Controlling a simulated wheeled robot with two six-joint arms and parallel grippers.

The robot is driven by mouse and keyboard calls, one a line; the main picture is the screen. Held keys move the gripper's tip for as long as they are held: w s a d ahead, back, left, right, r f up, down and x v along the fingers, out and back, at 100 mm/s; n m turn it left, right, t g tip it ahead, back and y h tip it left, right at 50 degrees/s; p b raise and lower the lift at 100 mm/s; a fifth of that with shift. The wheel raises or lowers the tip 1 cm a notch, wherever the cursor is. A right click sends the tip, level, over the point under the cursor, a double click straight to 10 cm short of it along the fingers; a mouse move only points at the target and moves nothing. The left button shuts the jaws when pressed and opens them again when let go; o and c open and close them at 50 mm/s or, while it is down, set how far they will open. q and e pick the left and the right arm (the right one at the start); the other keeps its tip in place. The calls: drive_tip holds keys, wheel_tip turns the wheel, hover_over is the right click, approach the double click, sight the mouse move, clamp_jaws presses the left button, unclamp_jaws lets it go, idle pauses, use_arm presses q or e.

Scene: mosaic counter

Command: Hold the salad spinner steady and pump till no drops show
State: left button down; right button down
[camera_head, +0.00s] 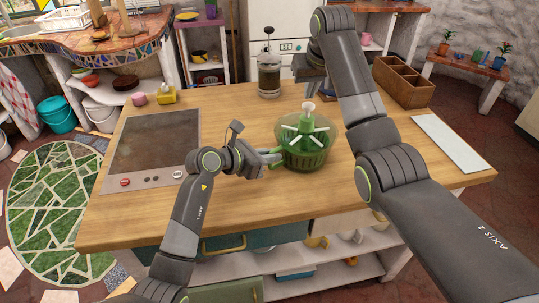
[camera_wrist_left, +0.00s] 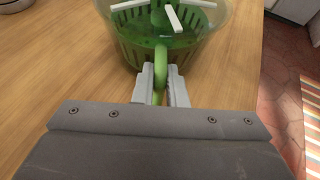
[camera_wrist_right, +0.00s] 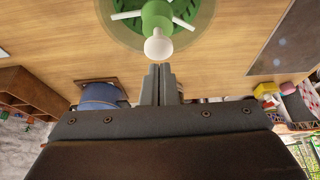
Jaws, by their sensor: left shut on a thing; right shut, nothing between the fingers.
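The green salad spinner (camera_head: 304,157) stands upright on the wooden counter, with a clear lid and a white pump knob (camera_head: 308,107) raised on top. My left gripper (camera_head: 274,158) is shut on the spinner's green side handle (camera_wrist_left: 161,72), as the left wrist view shows. My right gripper (camera_head: 314,88) is shut and empty, just above and behind the knob. In the right wrist view its closed fingertips (camera_wrist_right: 160,68) are close to the knob (camera_wrist_right: 158,47), with a small gap in the picture. I cannot make out clearly whether drops are on the lid.
A dark cooktop (camera_head: 152,143) lies to the left on the counter. A French press (camera_head: 269,76) stands at the back, a wooden divided box (camera_head: 402,83) back right, and a white board (camera_head: 450,140) at the right. A yellow item (camera_head: 166,95) and pink cup (camera_head: 139,99) sit back left.

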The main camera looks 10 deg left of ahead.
sight(308, 104)
drive_tip(key=shift+f, duration=1.75)
drive_tip(key=shift+r, duration=1.3)
drive_tip(key=shift+f, duration=1.35)
drive_tip(key=shift+r, duration=1.35)
